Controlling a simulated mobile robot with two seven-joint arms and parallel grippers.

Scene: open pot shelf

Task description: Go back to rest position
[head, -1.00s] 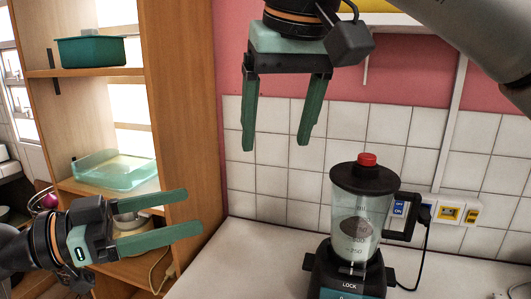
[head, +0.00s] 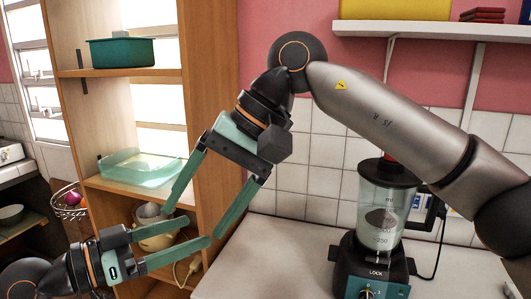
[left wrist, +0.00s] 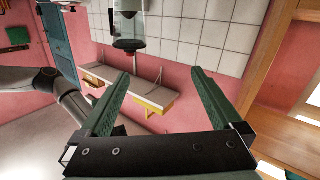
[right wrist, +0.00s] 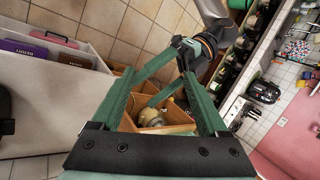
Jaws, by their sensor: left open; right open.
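My left gripper (head: 198,230) is open and empty, low at the left of the head view in front of the shelf. My right gripper (head: 190,225) is open and empty, tilted down to the left. In the head view the two grippers' fingertips appear close together; whether they touch I cannot tell. In the left wrist view the open left jaws (left wrist: 158,73) hold nothing. In the right wrist view nothing is gripped between the open right jaws (right wrist: 160,74), and my left gripper shows beyond them.
The wooden shelf (head: 208,60) holds a green pot (head: 122,52), a glass dish (head: 140,168) and a pale pot (head: 155,232) lower down. A blender (head: 384,215) stands on the white counter (head: 270,265). A wall shelf (head: 430,31) is at upper right.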

